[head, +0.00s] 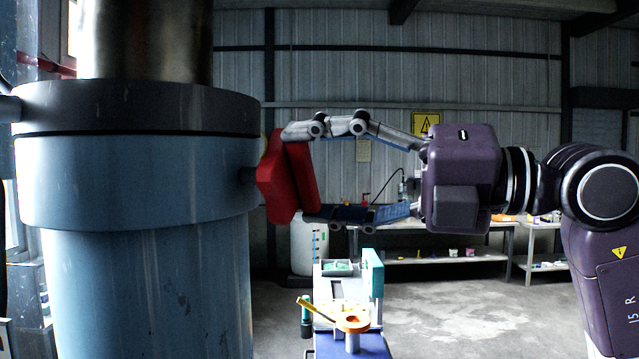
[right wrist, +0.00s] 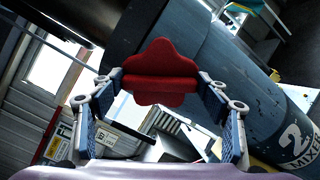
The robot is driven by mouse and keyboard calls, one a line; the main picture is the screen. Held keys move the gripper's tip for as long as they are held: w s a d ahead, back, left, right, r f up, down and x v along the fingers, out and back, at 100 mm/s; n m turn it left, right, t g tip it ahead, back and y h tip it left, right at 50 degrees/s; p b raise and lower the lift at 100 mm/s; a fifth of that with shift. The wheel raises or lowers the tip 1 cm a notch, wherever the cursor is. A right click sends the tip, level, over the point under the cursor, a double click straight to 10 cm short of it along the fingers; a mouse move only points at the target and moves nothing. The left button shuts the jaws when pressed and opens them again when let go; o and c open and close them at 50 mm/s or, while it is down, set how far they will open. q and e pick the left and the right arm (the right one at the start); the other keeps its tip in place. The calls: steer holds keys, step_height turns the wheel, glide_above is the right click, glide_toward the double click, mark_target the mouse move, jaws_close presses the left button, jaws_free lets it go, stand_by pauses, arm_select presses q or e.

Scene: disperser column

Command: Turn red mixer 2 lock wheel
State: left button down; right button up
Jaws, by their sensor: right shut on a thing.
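The red lock wheel (head: 287,178) sticks out from the right side of the blue mixer column (head: 148,280), just under its dark grey collar (head: 140,107). My right gripper (head: 302,172) comes in from the right and is shut on the wheel, one finger above and one below. In the right wrist view the lobed red wheel (right wrist: 160,80) sits between the fingertips (right wrist: 160,84). The label "2 MIXER" shows on the blue column (right wrist: 285,120) there. My left gripper is in neither view.
A bench with a teal block (head: 373,272) and an orange ring-shaped part (head: 352,322) stands below the gripper. A white container (head: 303,245) and a long shelf table (head: 430,262) stand behind. The floor at the lower right is clear.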

steer(key=n+b, duration=0.1)
steer(key=n, duration=0.2)
steer(key=shift+f+n+b, duration=0.1)
steer(key=shift+n+b, duration=0.3)
steer(key=n+b, duration=0.1)
steer(key=n, duration=0.2)
steer(key=n+b, duration=0.1)
steer(key=n, duration=0.3)
steer(key=n+b, duration=0.1)
steer(key=n, duration=0.3)
steer(key=shift+s+a+n, duration=0.1)
steer(key=shift+n, duration=0.2)
steer(key=n+b, duration=0.1)
steer(key=n, duration=0.2)
steer(key=shift+n, duration=0.4)
steer(key=n, duration=0.8)
steer(key=shift+s+n+b, duration=0.1)
steer(key=shift+n+b, duration=0.25)
steer(key=shift+n, duration=1.55)
